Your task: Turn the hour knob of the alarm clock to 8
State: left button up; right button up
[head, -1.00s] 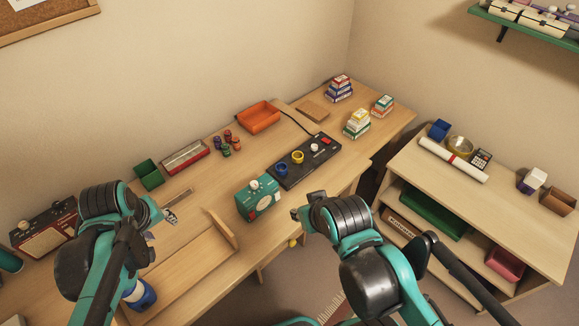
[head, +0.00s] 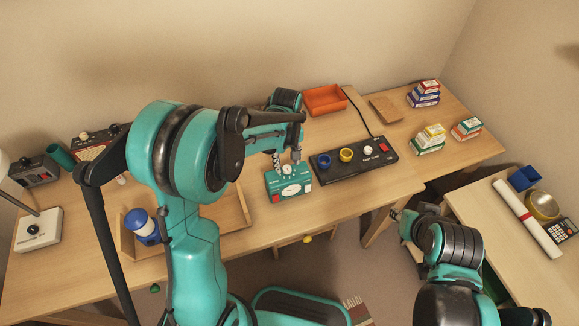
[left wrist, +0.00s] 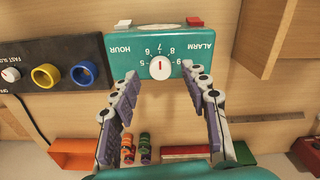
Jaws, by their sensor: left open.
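The teal alarm clock (head: 289,190) stands on the desk. In the left wrist view its top (left wrist: 118,53) carries the words HOUR and ALARM and numbers in an arc. The white hour knob (left wrist: 160,67) has a red line pointing up toward the 7; the 8 is just right of it. My left gripper (left wrist: 160,76) is open, its fingertips on either side of the knob and apart from it. In the head view the left gripper (head: 287,160) is just above the clock. My right gripper (head: 398,215) is off the desk's front edge; its jaws are unclear.
A black panel (head: 336,172) with blue and yellow rings is right of the clock. An orange tray (head: 324,100) lies behind, and stacked boxes (head: 424,95) stand at right. A wooden tray (head: 232,212) is left of the clock.

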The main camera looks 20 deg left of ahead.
aim_at(287, 169)
pick_arm(q)
jog(key=shift+f, duration=1.1)
grip_shut()
jog(key=shift+m, duration=0.3)
jog(key=m, duration=0.3)
jog(key=shift+b, duration=0.35)
jog(key=shift+m, duration=2.1)
grip_release()
